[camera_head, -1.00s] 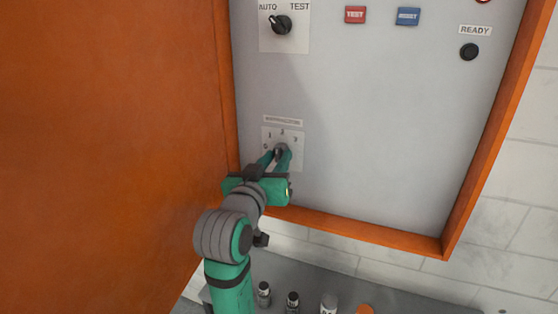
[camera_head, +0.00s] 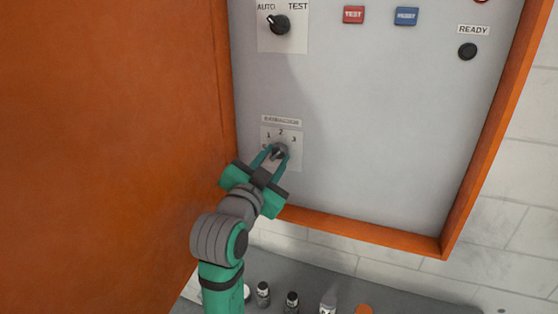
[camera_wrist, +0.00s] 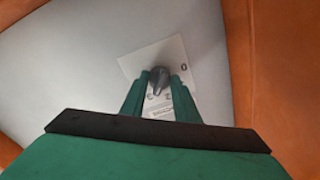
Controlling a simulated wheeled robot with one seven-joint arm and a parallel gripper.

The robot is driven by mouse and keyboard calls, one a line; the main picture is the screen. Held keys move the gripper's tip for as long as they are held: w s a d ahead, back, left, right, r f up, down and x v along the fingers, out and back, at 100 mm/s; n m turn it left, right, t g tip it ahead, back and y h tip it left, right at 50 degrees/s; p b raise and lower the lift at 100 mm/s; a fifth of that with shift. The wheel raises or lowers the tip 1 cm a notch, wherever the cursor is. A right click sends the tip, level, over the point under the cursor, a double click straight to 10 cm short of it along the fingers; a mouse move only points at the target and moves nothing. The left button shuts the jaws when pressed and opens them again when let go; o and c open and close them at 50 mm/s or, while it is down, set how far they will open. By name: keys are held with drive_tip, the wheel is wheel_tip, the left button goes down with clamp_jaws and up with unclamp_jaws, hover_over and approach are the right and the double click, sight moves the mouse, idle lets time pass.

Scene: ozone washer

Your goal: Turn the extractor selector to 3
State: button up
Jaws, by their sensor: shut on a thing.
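The extractor selector (camera_head: 279,151) is a dark rotary knob on a pale plate low on the grey panel. Marks 1, 2 and 3 run over it from left to right, under a small label (camera_head: 281,121). My gripper (camera_head: 277,155) is shut on the knob, one green finger on each side, and it is tilted in the head view. In the wrist view the knob (camera_wrist: 159,78) sits between the fingertips, and a 0 mark shows on the plate (camera_wrist: 171,56) at its right. The fingers hide part of the knob, so I cannot tell exactly which number it points at.
Above are an AUTO/TEST selector (camera_head: 279,24), a red button (camera_head: 353,14), a blue button (camera_head: 405,16) and a black READY button (camera_head: 467,51). The orange door (camera_head: 110,150) stands close on the left. Small bottles (camera_head: 292,302) stand on the grey surface below.

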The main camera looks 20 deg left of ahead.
drive_tip(key=shift+r+m, duration=0.15)
drive_tip(key=shift+m, duration=0.55)
drive_tip(key=o, duration=1)
drive_tip(key=shift+o, duration=0.2)
drive_tip(key=s, duration=1)
drive_tip(key=shift+s+f, duration=0.35)
drive_tip(key=shift+s, duration=0.05)
